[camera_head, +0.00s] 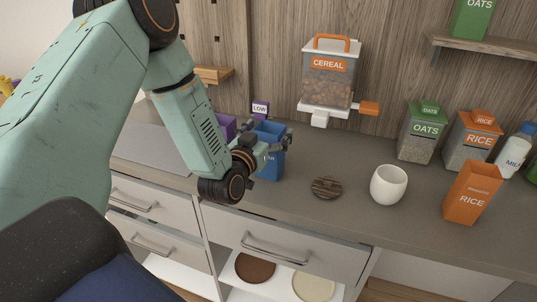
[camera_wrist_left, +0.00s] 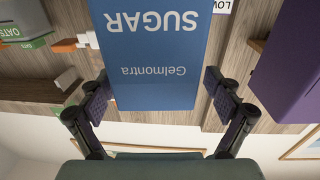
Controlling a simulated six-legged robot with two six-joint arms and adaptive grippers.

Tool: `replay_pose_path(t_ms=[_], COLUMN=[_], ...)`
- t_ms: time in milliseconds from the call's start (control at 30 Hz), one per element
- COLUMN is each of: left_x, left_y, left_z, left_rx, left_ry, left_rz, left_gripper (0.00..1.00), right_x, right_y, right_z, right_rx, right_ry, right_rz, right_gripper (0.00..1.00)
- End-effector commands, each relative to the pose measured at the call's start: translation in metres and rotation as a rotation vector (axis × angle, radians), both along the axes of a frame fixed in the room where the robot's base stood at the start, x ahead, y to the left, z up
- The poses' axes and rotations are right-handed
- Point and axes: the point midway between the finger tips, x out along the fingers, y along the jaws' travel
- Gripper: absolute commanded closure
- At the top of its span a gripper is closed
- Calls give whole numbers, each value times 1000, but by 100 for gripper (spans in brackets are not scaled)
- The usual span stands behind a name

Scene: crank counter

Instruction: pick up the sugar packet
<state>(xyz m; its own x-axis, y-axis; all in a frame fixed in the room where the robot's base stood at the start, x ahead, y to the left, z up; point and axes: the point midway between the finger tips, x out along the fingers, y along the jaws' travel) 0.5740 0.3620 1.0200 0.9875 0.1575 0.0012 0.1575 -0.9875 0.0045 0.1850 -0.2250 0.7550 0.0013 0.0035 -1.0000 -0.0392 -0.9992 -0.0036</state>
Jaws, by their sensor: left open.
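The sugar packet (camera_head: 271,168) is a blue box standing upright on the counter, partly hidden behind my left wrist in the head view. In the left wrist view the sugar packet (camera_wrist_left: 157,65) shows upside down, with "SUGAR" and "Gelmontra" on its face. My left gripper (camera_head: 265,144) is at the packet's upper part. In the wrist view my left gripper (camera_wrist_left: 158,90) is open, one finger on each side of the packet, with apparent gaps. My right gripper is not in view.
A purple packet (camera_head: 225,125) stands close left of the sugar, by a "LOW" label (camera_head: 260,108). A cereal dispenser (camera_head: 330,75) hangs behind. A round dark lid (camera_head: 326,187), a white cup (camera_head: 388,185) and an orange rice box (camera_head: 472,192) stand to the right.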

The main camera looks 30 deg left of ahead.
Motion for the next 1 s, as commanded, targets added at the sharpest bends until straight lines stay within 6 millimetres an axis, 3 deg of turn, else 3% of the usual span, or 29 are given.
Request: replay_pose_path(t_ms=[167,1000], left_x=[0,-1], left_y=[0,0], left_z=[0,0], left_rx=[0,1], left_ry=[1,1], left_rz=[-1,-1], left_gripper=[15,87], right_x=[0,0], right_y=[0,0], right_z=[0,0], right_rx=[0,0], right_ry=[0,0], right_rz=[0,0], right_gripper=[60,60])
